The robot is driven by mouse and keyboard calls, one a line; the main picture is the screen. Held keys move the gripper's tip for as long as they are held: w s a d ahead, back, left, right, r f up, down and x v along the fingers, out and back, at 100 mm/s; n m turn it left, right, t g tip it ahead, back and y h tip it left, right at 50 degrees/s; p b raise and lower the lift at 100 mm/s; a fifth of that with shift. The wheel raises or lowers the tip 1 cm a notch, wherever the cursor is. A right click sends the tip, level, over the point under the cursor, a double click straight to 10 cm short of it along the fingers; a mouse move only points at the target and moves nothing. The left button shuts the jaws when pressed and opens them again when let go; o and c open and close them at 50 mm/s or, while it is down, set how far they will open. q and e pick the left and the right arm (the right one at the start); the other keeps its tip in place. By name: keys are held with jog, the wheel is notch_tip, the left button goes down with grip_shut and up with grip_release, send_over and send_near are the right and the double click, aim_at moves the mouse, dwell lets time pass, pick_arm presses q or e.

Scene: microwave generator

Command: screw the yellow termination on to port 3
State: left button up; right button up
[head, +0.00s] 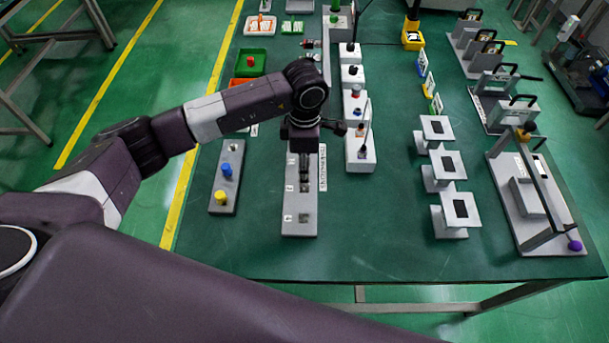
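The yellow termination (220,198) stands on a small grey holder plate (217,210) left of the table's middle, with a blue piece (227,170) behind it and a smaller metallic one at the back. The grey port plate (298,230) lies to the right, with metal connectors along it; small labels on its left side are too small to read. My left gripper (305,172) points down over the back part of the port plate, right of and farther back than the yellow termination. It hides part of the plate. Its fingers are too small and dark to judge. My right gripper is out of view.
Just right of the port plate is a row of white boxes (359,152) with coloured knobs. Several grey stands (443,172) and a framed fixture (535,200) are farther right. Green and orange bins (251,62) are at the back left. The table's front is clear.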

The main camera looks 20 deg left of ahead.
pick_arm(q)
notch_tip(320, 180, up, 7)
dwell(0.3)
jog(key=shift+f, duration=0.1)
dwell(0.4)
